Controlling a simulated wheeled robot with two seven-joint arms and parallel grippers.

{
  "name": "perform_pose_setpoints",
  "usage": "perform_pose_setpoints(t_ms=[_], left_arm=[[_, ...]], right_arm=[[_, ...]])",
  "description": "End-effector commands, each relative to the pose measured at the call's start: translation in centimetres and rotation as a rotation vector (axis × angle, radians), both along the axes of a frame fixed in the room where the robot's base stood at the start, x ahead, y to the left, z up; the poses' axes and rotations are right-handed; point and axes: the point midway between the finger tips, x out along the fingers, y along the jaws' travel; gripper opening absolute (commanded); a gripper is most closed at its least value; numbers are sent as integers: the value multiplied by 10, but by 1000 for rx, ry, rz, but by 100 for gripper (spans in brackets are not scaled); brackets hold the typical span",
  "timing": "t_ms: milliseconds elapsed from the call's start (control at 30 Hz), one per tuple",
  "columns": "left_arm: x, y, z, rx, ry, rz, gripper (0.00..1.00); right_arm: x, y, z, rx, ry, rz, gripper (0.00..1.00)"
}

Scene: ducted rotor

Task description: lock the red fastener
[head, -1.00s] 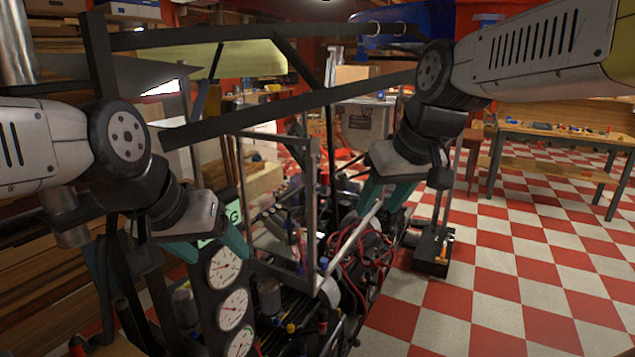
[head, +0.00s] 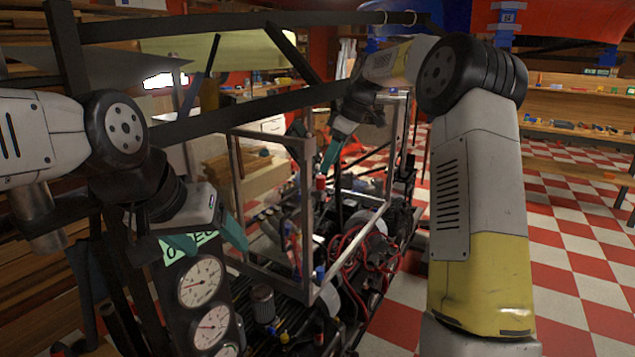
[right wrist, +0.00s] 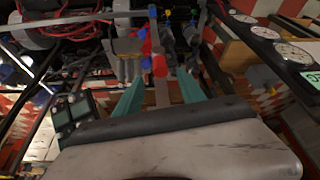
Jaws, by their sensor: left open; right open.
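A small red fastener (head: 320,184) stands upright among the parts of the machine in the head view. In the right wrist view a red cap (right wrist: 160,66) lies between and just beyond my fingertips. My right gripper (head: 326,168) is just above the red fastener in the head view. In the right wrist view my right gripper (right wrist: 161,78) has its teal fingers apart, with nothing held; I cannot tell if they touch anything. My left gripper (head: 212,246) is open and empty at the left, above the gauge panel (head: 203,282).
A grey metal frame (head: 318,290) and dark overhead bars (head: 240,112) surround the machine. Red hoses (head: 348,240) run through its middle. Several blue, yellow and red small parts crowd close together. The checkered floor (head: 575,255) at the right is clear.

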Motion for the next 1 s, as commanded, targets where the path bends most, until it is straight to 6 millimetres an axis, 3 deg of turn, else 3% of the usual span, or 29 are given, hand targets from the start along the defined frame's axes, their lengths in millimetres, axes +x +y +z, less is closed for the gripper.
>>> perform_pose_setpoints(t_ms=[500, 867, 1000], left_arm=[[0, 0, 0, 0, 0, 0, 71], [0, 0, 0, 0, 0, 0, 71], [0, 0, 0, 0, 0, 0, 71]], right_arm=[[11, 25, -65, 1, 2, 4, 47], [12, 28, -71, 0, 1, 3, 47], [12, 27, -71, 0, 1, 3, 23]])
